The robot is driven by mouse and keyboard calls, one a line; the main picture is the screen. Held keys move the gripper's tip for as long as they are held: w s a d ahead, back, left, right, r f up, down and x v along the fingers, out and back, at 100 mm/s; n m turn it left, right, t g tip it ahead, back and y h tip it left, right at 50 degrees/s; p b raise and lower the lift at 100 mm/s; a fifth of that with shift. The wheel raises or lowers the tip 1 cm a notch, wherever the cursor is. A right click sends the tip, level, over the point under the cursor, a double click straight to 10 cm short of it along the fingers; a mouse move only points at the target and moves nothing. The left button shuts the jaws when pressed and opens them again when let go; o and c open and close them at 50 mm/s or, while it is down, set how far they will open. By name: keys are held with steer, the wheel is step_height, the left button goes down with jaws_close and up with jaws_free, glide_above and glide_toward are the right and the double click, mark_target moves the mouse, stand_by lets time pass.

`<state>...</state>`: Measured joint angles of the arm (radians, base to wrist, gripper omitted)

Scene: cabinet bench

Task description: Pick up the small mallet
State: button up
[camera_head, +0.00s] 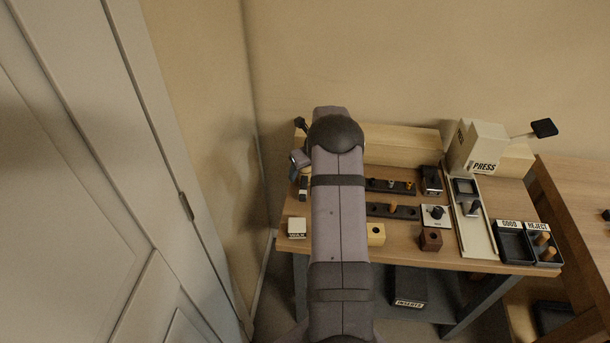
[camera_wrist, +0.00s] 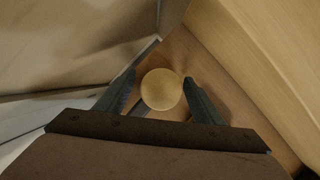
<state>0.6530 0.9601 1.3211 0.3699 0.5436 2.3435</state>
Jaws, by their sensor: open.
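In the wrist view a round, tan, wood-coloured end (camera_wrist: 161,89) shows between the fingers of my gripper (camera_wrist: 159,80). It is probably part of the small mallet, but the rest of it is hidden, so I cannot be sure. My gripper is open, with one dark finger on each side of the round end and gaps between. In the head view my arm covers the left part of the bench, and the mallet cannot be made out there.
The wooden bench (camera_head: 405,237) stands against the wall. A white WAX block (camera_head: 297,228) is at its front left.

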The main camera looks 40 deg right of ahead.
steer(key=c, duration=1.2)
steer(key=shift+c, duration=0.2)
steer(key=shift+r, duration=0.1)
step_height(320, 180, up, 10)
steer(key=shift+f+b, duration=0.1)
steer(key=shift+b, duration=0.95)
